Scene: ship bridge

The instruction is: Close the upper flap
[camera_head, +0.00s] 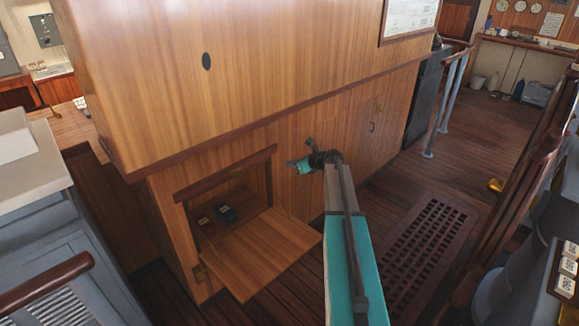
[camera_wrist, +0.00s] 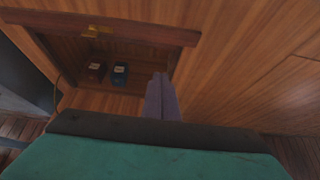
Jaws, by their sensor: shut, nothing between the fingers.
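A low compartment opens in the wooden cabinet. A dark wooden strip (camera_head: 225,172) runs along its top and also shows in the wrist view (camera_wrist: 130,30); I cannot tell whether it is the upper flap's edge or a fixed rail. A lower flap (camera_head: 258,258) is folded down, roughly level, in front of the opening. My gripper (camera_head: 292,164) is to the right of the strip, apart from the flap below. In the wrist view its fingers (camera_wrist: 162,97) are together and empty, right of the opening.
A blue box (camera_head: 226,214) and a dark red box (camera_head: 205,224) stand inside the compartment. A small brass fitting (camera_wrist: 91,31) shows at the strip. A floor grating (camera_head: 425,245) and railing (camera_head: 445,105) are to the right. A grey console (camera_head: 50,225) stands at left.

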